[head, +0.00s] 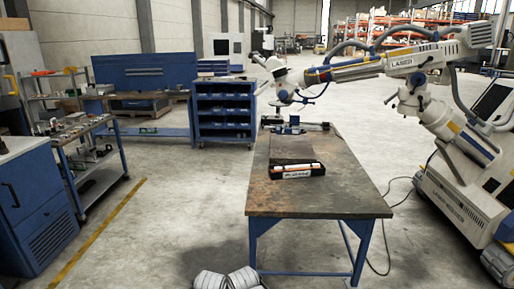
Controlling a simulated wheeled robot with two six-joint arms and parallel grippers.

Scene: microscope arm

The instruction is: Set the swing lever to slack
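A large white jointed arm (345,72) marked "LASER" reaches from the right over the far end of the workbench. Its head end (288,82) hangs above the bench with thin dark handles near it. Small dark levers or handles also show near its middle joint (412,92). I cannot tell which of these is the swing lever, nor its setting; the parts are too small.
The workbench (305,200) has blue legs and a black and white box (297,170) on it.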

